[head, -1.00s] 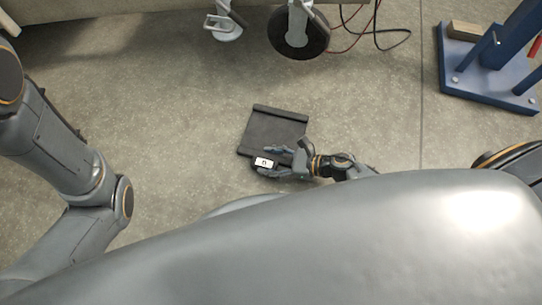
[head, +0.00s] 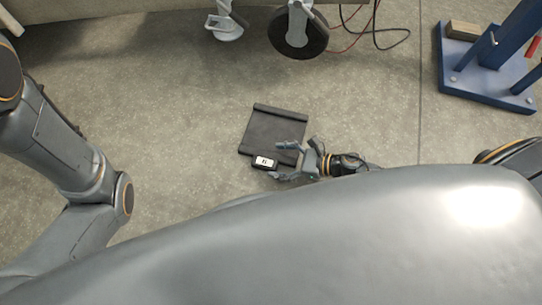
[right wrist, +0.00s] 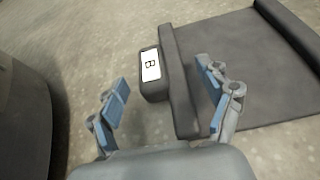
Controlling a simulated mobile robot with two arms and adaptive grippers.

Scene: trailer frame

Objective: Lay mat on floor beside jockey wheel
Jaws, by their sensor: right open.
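The dark mat (head: 272,130) lies flat on the concrete floor in the head view, with raised ridges on two opposite edges and a white label marked B on a block at its near edge. The jockey wheel (head: 299,32) stands above it in the picture, with bare floor between. My right gripper (head: 283,161) is open at the mat's near right corner. In the right wrist view its blue-padded fingers (right wrist: 167,103) are spread, and the mat (right wrist: 245,62) shows between and beyond them. I cannot tell whether a finger touches it. My left gripper is out of view.
A white-footed stand (head: 226,27) is left of the wheel. Red and black cables (head: 375,28) lie right of the wheel. A blue metal stand (head: 490,75) with a wooden block is at the right. The floor left of the mat is clear.

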